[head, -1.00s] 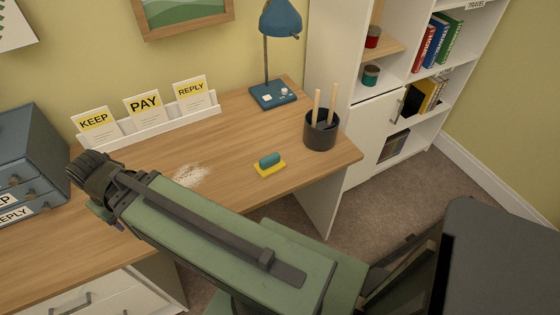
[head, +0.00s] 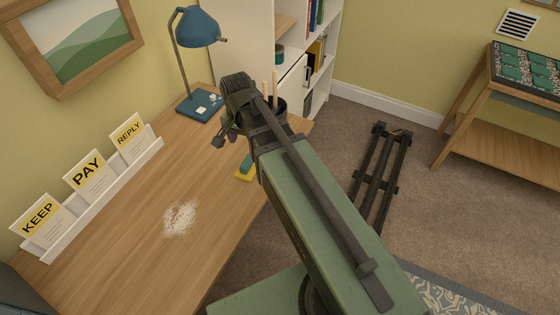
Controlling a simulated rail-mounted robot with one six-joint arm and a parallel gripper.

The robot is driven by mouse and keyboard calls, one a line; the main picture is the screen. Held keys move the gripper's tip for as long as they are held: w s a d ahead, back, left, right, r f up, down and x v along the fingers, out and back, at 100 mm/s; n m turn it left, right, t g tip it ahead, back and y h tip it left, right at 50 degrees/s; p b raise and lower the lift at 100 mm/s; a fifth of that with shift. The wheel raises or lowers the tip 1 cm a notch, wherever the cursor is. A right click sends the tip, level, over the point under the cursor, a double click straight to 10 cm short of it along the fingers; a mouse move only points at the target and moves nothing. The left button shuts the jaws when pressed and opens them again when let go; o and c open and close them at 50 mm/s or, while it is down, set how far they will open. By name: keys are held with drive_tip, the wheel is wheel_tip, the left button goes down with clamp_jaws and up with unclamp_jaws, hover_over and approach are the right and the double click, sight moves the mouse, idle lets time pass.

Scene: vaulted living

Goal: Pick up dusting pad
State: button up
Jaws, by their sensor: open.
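The dusting pad (head: 243,175) has a yellow base and a teal handle. It lies on the wooden desk (head: 130,195) near its right edge, and my arm hides part of it in the head view. My gripper (head: 224,133) is over the far right part of the desk, up and slightly left of the pad in the picture. It is open, and its fingers are small and partly hidden by the wrist. I cannot tell its height above the desk.
A pale powder patch (head: 180,218) lies on the desk. A dark pen cup (head: 279,108) stands behind my arm, and a blue lamp (head: 197,30) stands at the back. A white card rack (head: 95,200) lines the wall side.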

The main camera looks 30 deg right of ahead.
sight(247, 160)
drive_tip(key=shift+m, duration=0.5)
wheel_tip(247, 160, down, 11)
drive_tip(key=b, duration=1.1)
drive_tip(key=shift+w+f, duration=0.15)
drive_tip(key=shift+r, duration=0.25)
drive_tip(key=c, duration=1)
drive_tip(key=shift+r, duration=0.1)
wheel_tip(247, 160, up, 20)
drive_tip(key=p, duration=2)
